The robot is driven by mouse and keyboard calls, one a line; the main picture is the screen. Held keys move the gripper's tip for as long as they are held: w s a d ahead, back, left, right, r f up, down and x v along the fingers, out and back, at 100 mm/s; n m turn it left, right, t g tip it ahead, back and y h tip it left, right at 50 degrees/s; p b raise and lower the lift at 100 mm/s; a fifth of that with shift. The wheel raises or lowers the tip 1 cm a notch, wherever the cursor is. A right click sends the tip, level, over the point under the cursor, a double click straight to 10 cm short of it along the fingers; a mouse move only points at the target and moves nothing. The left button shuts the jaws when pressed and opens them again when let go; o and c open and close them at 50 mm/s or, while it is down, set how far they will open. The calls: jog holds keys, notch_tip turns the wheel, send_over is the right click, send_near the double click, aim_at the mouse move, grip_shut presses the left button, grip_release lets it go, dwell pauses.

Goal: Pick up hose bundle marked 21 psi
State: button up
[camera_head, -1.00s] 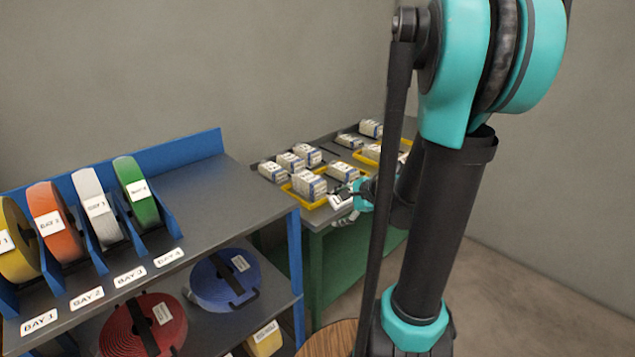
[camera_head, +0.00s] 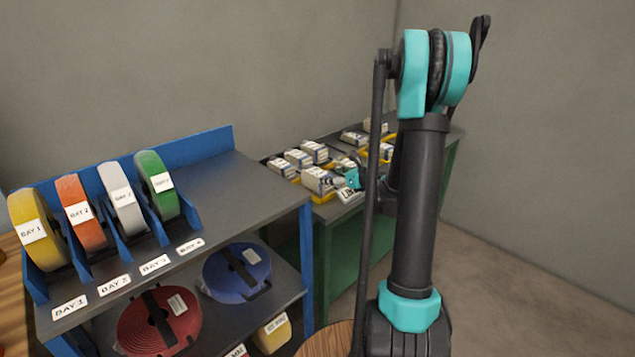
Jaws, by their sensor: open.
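A red hose coil (camera_head: 136,325) and a blue hose coil (camera_head: 223,284) lie on the lower shelf of the rack, each with a dark strap and a white label. Yellow (camera_head: 46,254), orange (camera_head: 84,224), white (camera_head: 128,221) and green (camera_head: 163,201) rolls stand upright in the bays above. The bay tags are partly readable; I cannot read a 21 psi mark on anything. My gripper (camera_head: 346,187) is small in view, open, beside the white boxes on the green table and away from the coils. Its fingertips are hard to make out.
White boxes (camera_head: 318,181) and yellow trays (camera_head: 322,198) crowd the green table (camera_head: 342,232). A yellow item (camera_head: 268,338) sits low in the rack. The rack's top (camera_head: 245,190) is bare right of the bays. A round wooden top (camera_head: 325,343) is in front.

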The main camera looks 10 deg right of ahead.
aim_at(319, 173)
jog(key=x, duration=0.3)
jog(key=shift+w+a, duration=0.1)
jog(key=shift+w+d+x, duration=0.1)
jog(key=shift+x, duration=1.25)
jog(key=shift+w+d+x, duration=0.1)
jog(key=shift+d+x, duration=0.05)
jog(key=shift+x, duration=1.2)
jog(key=shift+r, duration=0.1)
grip_shut()
